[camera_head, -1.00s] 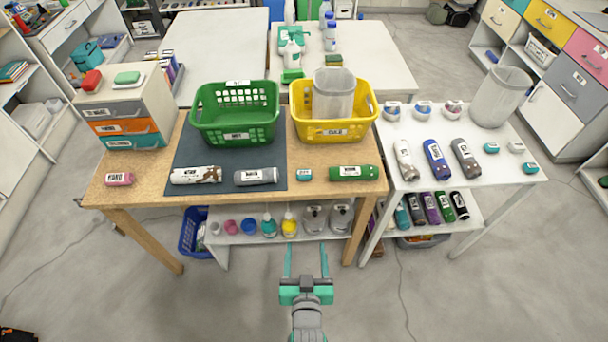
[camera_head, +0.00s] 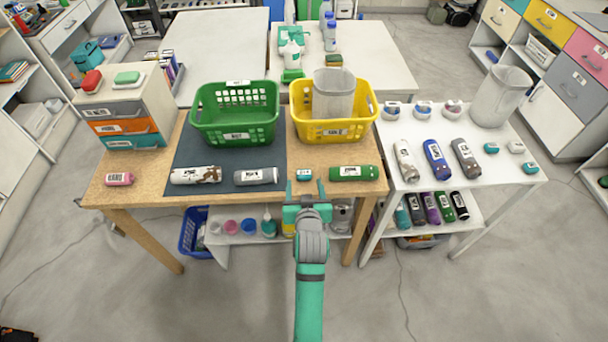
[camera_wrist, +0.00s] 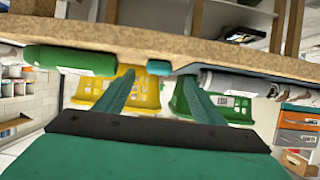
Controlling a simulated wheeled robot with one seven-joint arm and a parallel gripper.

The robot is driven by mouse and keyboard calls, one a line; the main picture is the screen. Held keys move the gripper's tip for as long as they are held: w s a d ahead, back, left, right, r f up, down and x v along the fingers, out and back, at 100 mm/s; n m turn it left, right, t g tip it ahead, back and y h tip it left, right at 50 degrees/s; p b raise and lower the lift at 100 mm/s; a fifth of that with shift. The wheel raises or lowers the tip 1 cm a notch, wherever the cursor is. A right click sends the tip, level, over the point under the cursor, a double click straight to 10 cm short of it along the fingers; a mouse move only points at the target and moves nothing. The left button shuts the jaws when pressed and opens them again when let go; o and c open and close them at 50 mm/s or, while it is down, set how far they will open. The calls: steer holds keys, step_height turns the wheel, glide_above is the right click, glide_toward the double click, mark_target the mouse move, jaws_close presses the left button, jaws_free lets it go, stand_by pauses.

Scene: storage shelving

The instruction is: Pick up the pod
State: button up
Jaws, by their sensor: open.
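A small teal pod with a white label (camera_head: 304,174) lies near the front edge of the wooden table, between a grey cylinder and a green cylinder. My gripper (camera_head: 305,190) is open and empty, at the table's front edge just short of the pod, its fingers pointing towards it. In the wrist view, which appears upside down, the pod (camera_wrist: 158,67) shows beyond and between the two fingertips (camera_wrist: 157,76), apart from them.
The green cylinder (camera_head: 354,173) lies right of the pod and the grey cylinder (camera_head: 256,177) left. Behind stand a green basket (camera_head: 236,135) and a yellow basket (camera_head: 335,131). More small teal pods (camera_head: 491,148) lie on the white table (camera_head: 420,166) at right.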

mark_target(304, 179)
steer(key=shift+x, duration=3.35)
steer(key=shift+d+r, duration=0.15)
steer(key=shift+r, duration=0.05)
steer(key=shift+c, duration=0.2)
steer(key=c, duration=1.1)
